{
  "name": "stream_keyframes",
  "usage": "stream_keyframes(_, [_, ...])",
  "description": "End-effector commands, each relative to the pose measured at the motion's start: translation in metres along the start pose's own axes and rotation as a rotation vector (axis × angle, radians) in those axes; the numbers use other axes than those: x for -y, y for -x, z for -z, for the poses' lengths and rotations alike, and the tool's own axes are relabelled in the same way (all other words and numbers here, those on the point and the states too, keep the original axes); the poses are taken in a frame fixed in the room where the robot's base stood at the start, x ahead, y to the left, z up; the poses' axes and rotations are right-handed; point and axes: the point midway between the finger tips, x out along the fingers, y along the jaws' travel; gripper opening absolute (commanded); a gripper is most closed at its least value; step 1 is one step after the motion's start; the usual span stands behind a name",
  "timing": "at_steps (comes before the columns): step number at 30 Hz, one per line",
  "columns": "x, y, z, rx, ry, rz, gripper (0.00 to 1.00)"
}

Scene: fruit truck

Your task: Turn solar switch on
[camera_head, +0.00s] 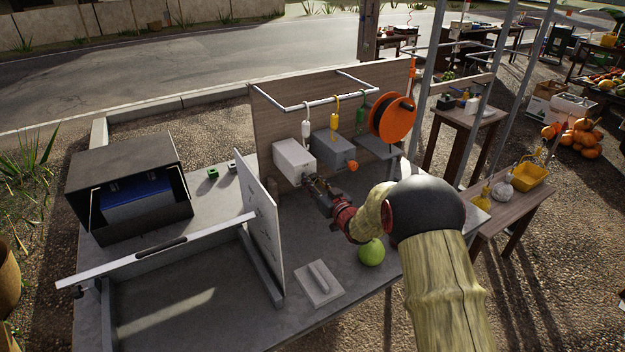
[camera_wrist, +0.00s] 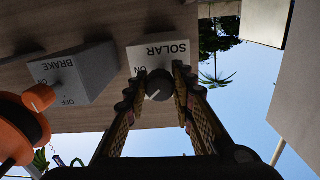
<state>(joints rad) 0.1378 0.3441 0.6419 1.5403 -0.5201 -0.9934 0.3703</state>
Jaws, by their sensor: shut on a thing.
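The solar switch box (camera_head: 293,160) is light grey and fixed to the wooden back panel. In the wrist view the box (camera_wrist: 148,52) appears upside down, with "SOLAR" and "ON" printed on its face. Its round dark knob (camera_wrist: 159,85) sits between the fingers of my gripper (camera_wrist: 160,82), which is shut on it. In the head view my gripper (camera_head: 312,183) reaches the front of the box from the right, and the knob is hidden there. I cannot tell the knob's exact setting.
The grey brake box (camera_head: 330,148) with an orange knob (camera_head: 352,165) stands just right of the solar box. An orange reel (camera_head: 391,118) hangs farther right. A tilted white panel (camera_head: 262,232) stands left of my arm. A green fruit (camera_head: 371,252) lies on the table below my arm.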

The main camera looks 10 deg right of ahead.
Motion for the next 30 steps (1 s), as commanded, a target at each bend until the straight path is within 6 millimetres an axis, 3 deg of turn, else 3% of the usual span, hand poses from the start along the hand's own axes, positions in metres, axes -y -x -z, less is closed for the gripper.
stream_keyframes(18, [0.0,0.0004,0.0001,0.016,-0.537,0.012,0.0])
stream_keyframes(30, [-0.0003,0.0004,-0.0004,0.018,-0.701,0.016,0.0])
